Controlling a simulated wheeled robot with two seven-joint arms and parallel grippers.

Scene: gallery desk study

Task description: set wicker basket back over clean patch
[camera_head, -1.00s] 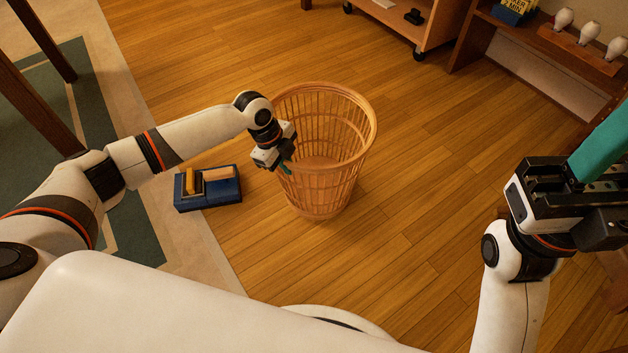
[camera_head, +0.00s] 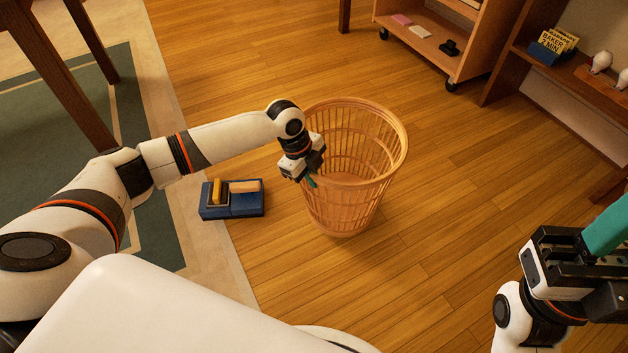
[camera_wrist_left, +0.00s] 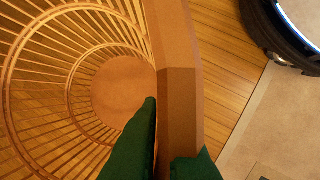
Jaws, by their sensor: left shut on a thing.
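The wicker basket (camera_head: 350,208) stands upright near the middle of the head view, open at the top. My left gripper (camera_head: 309,181) is at its left rim and shut on it. In the left wrist view the basket's rim (camera_wrist_left: 178,90) runs between the green fingers of the left gripper (camera_wrist_left: 172,158), with the round bottom visible inside. I cannot tell whether the basket touches the floor. No clean patch can be made out on the floor.
A blue tray (camera_head: 232,210) with small blocks sits left of the basket, at the rug's edge (camera_head: 215,265). A wheeled wooden cart (camera_head: 440,50) stands at the back, with a shelf (camera_head: 545,75) at the upper right. The wooden floor right of the basket is clear.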

